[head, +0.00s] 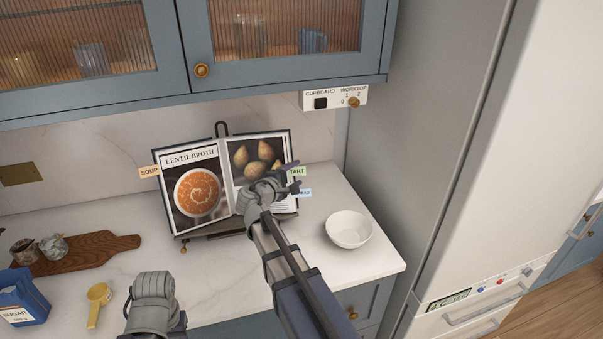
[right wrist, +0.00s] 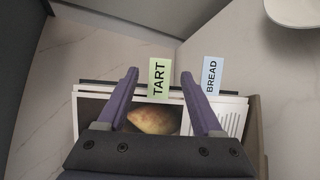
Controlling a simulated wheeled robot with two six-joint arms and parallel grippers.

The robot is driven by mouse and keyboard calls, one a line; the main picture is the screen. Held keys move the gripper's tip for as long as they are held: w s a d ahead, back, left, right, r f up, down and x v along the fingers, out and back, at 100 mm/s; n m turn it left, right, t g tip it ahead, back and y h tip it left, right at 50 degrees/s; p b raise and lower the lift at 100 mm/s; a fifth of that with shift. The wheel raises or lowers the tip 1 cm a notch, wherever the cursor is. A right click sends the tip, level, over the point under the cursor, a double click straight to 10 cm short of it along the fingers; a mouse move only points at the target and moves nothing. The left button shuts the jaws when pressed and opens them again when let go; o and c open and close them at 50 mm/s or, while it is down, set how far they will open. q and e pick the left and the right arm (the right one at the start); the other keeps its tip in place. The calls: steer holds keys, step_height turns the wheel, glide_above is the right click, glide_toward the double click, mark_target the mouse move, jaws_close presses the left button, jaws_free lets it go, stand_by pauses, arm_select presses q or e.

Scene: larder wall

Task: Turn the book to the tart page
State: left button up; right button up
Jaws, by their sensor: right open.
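The cookbook (head: 197,190) stands open on a stand against the back wall. Its left page reads "LENTIL BROTH" and shows a bowl of orange soup; its right page shows brown pear-shaped food. An orange SOUP tab (head: 149,172) sticks out at the left. The green TART tab (right wrist: 159,77) and blue BREAD tab (right wrist: 211,76) stick out at the right edge. My right gripper (right wrist: 159,88) is open at that edge, with the TART tab between its fingers, not gripped. The BREAD tab is beside the right finger. My left arm (head: 153,303) shows at the bottom; its fingers cannot be made out.
A white bowl (head: 348,230) stands on the worktop right of the book. A wooden board (head: 100,246) with small jars, a blue sugar bag (head: 22,298) and a yellow scoop (head: 98,297) are at left. Wall cupboards (head: 100,90) hang above; a tall pale unit (head: 480,150) bounds the right.

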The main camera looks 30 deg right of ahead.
mark_target(300, 171)
steer(key=shift+b+x, duration=0.3)
steer(key=shift+x, duration=1.65)
steer(key=c, duration=1)
